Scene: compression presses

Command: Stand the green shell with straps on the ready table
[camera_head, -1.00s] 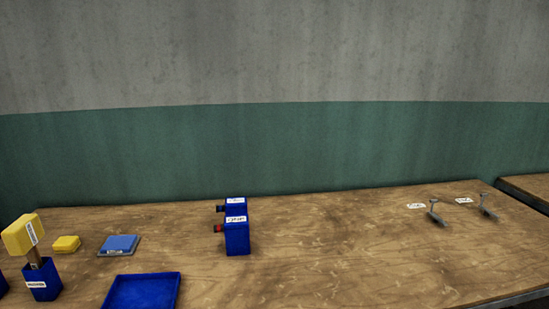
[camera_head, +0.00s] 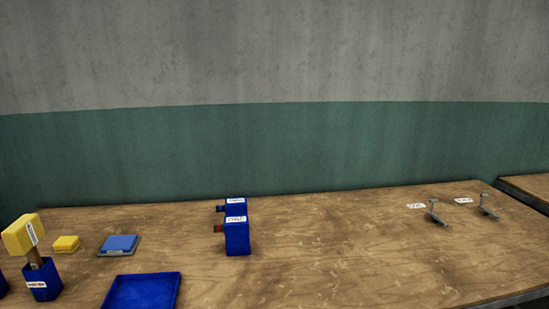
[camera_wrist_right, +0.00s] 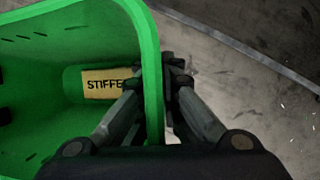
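The green shell (camera_wrist_right: 150,45) fills the left of the right wrist view, with its curved wall rising toward the camera. Inside it is a yellow label (camera_wrist_right: 103,85) with the letters "STIFFE", partly hidden by a finger. My right gripper (camera_wrist_right: 172,85) is shut on the shell's wall, one finger on each side of it. Straps cannot be made out clearly; only dark marks show at the left edge. The shell is not in the head view. My left gripper is in neither view.
The head view shows a wooden table (camera_head: 330,250) with a blue tray (camera_head: 142,290), blue boxes (camera_head: 237,236), a yellow-headed tool (camera_head: 22,234) in a blue holder, a yellow block (camera_head: 66,243), a blue pad (camera_head: 119,244) and two grey metal pieces (camera_head: 434,214). The table's middle right is clear. Grey floor (camera_wrist_right: 240,80) lies beside the shell.

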